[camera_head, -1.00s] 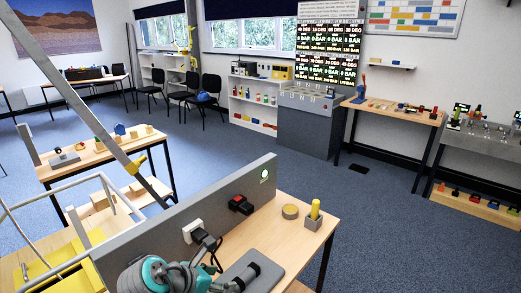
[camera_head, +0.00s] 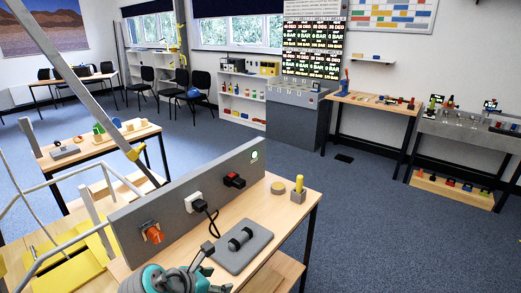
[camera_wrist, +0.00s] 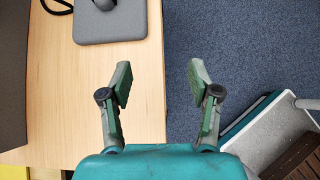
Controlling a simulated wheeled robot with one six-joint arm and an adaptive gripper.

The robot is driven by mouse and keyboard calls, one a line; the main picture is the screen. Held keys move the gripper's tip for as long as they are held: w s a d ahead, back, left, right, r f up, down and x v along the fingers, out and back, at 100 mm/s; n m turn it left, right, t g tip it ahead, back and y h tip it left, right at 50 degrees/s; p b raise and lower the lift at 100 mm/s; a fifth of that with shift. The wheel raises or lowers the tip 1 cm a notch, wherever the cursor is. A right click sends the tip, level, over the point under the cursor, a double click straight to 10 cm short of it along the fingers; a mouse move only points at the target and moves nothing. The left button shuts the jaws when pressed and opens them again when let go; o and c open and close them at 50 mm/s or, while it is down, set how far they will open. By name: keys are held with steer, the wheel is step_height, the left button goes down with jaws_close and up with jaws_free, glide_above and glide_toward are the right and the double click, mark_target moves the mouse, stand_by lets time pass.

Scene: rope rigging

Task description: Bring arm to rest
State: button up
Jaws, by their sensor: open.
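My gripper (camera_wrist: 160,85) is open and empty in the wrist view. Its two green fingers stand wide apart over the right edge of the wooden workbench (camera_wrist: 145,110), with bare bench top under the left finger and blue carpet beyond the right one. In the head view, part of my teal and grey arm shows at the bottom edge, in front of the bench (camera_head: 290,218). The fingertips are hard to make out there.
A grey pad (camera_head: 231,257) with a dark handle-like piece (camera_head: 240,238) lies on the bench. An upright grey panel (camera_head: 165,205) carries a white socket (camera_head: 194,202) with a black cable, a red-black switch (camera_head: 233,180) and an orange knob (camera_head: 152,233).

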steer(key=s+d+f+m+t+y, duration=0.1)
steer(key=s+d+f+m+y, duration=0.2)
steer(key=d+f, duration=0.65)
steer(key=s+d+f+m+t, duration=0.1)
steer(key=s+d+f+m, duration=0.2)
steer(key=s+d+f, duration=0.45)
steer(key=s+d+f+m+t+y, duration=0.15)
steer(key=s+d+m, duration=0.35)
steer(key=s, duration=0.5)
steer(key=s+d+m+t+y, duration=0.1)
steer(key=s+d+m+y, duration=0.1)
steer(key=s+d+m, duration=0.55)
steer(key=s+r+m+t+h, duration=0.1)
steer(key=s+r+m+t, duration=0.2)
steer(key=s+r+m, duration=0.6)
steer(key=s+r, duration=0.5)
steer(key=s, duration=0.1)
steer(key=shift+d+r, duration=0.25)
steer(key=shift+r, duration=0.1)
